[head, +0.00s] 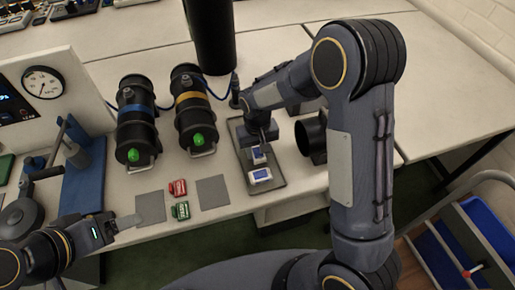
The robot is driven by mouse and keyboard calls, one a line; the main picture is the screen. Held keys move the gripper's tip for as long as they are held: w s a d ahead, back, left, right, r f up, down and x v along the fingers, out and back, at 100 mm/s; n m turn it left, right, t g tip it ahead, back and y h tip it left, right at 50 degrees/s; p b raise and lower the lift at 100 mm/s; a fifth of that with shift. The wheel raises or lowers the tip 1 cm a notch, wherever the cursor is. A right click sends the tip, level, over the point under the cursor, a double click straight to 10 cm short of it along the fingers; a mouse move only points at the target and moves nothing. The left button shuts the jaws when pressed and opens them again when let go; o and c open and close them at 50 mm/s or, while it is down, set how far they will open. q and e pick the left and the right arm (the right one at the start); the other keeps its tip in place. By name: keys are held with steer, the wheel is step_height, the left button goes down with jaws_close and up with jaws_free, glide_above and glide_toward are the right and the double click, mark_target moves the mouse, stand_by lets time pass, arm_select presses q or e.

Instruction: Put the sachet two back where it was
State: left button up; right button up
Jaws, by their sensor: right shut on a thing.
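My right gripper (261,143) reaches down over the grey tray (275,163) and is shut on a small white and blue sachet (259,156), low over the tray's middle. I cannot tell whether this sachet touches the tray. A second white and blue sachet (260,175) lies at the tray's near end. Their labels are too small to read, so I cannot tell which is sachet two. The far part of the tray is partly hidden by my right gripper. My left gripper (130,222) is at the left near the table's front edge, away from the sachets; its jaws are unclear.
Two black cylinders, one with a blue band (135,108) and one with a yellow band (191,101), lie left of the tray. A black open cylinder (311,137) is close on its right. Red (177,188) and green (180,210) blocks sit between two grey squares.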

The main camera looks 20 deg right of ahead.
steer(key=shift+f, duration=0.1)
steer(key=shift+f+b, duration=0.5)
steer(key=shift+b, duration=0.05)
steer(key=o, duration=1)
steer(key=shift+o, duration=0.2)
steer(key=shift+r, duration=0.1)
